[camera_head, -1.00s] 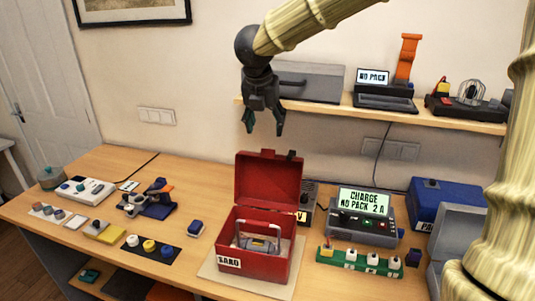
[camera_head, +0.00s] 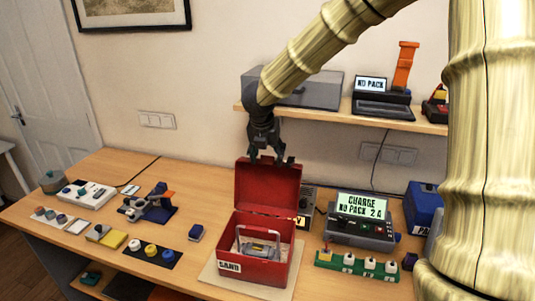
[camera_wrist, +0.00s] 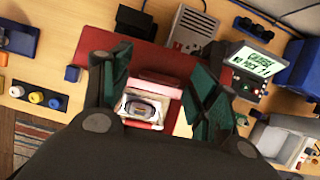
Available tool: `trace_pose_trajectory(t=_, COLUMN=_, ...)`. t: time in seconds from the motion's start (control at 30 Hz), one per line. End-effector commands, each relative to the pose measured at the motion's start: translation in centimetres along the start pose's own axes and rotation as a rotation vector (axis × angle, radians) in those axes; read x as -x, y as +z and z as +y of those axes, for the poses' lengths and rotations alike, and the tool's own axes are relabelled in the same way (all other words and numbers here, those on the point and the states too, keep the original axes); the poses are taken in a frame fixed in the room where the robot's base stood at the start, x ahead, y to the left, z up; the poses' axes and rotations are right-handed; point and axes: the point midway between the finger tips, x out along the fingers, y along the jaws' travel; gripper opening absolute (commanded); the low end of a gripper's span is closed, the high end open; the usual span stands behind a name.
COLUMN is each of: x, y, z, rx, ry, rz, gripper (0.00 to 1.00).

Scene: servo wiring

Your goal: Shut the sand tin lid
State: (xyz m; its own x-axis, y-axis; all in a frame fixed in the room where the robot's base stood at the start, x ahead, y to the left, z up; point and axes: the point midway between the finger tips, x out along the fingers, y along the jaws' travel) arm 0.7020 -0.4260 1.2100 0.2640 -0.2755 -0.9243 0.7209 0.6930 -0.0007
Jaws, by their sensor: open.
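The red sand tin (camera_head: 252,269), labelled SAND, stands on a pale mat on the bench. Its red lid (camera_head: 268,187) stands open and upright at the back of the tin. A pale handle frame and a grey object (camera_head: 260,248) show in the tin. My gripper (camera_head: 269,160) is open and empty, pointing down just above the lid's top edge; I cannot tell whether it touches. In the wrist view the lid (camera_wrist: 148,58) and the tin's opening show between and behind the spread fingers (camera_wrist: 163,75).
A charger (camera_head: 361,222) with a lit screen stands right of the tin, with a green strip (camera_head: 357,266) in front. A small blue block (camera_head: 196,232) and a dark strip of buttons (camera_head: 152,255) lie left. A shelf (camera_head: 340,116) runs along the wall behind.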

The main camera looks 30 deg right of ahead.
Motion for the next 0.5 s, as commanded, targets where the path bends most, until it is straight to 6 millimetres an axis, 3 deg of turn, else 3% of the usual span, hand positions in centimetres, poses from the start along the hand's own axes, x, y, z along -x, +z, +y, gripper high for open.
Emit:
trace_pose_trajectory(t=0.3, x=-0.15, y=0.0, z=0.01, rx=0.0, ry=0.001, rz=0.0, gripper=0.59)
trace_pose_trajectory(t=0.5, x=-0.15, y=-0.01, z=0.0, rx=0.0, ry=0.001, rz=0.0, gripper=0.22)
